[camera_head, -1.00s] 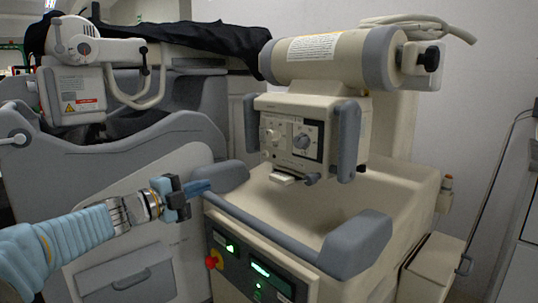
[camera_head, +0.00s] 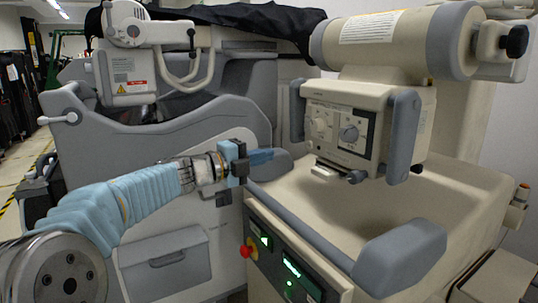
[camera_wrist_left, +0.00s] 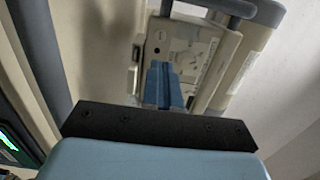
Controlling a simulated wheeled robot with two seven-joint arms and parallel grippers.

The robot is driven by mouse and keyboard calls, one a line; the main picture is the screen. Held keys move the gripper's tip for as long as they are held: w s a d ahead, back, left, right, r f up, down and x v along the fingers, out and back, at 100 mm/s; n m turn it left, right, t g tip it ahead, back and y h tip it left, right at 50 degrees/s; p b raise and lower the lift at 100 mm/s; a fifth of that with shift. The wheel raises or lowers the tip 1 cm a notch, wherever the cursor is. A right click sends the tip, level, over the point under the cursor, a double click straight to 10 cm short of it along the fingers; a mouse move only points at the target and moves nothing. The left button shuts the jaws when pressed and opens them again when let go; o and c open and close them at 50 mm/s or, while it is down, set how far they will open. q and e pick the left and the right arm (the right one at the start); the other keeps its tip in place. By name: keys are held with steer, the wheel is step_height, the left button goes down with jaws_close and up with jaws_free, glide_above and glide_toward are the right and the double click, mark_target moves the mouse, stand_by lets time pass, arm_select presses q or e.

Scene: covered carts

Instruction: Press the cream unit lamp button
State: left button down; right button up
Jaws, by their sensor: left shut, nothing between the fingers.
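The cream unit (camera_head: 365,125) stands at the right in the head view, with a control panel holding knobs and a dial on its front. It also shows in the left wrist view (camera_wrist_left: 190,45), beyond my fingers. I cannot tell which control is the lamp button. My left gripper (camera_head: 262,157) is shut and empty, its blue fingers pointing right, left of the panel and apart from it in the picture. The shut fingers also show in the left wrist view (camera_wrist_left: 163,88). My right gripper is not in view.
The cream cart (camera_head: 450,195) has grey bumpers and a front panel with a red button (camera_head: 247,252) and green displays (camera_head: 291,267). A grey machine (camera_head: 190,130) with a black cover (camera_head: 240,18) stands behind my left arm. Open floor shows at the far left.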

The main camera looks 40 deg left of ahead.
mark_target(309, 145)
arm_select(q)
steer(key=x, duration=1.1)
steer(key=shift+w, duration=0.25)
steer(key=shift+d, duration=0.1)
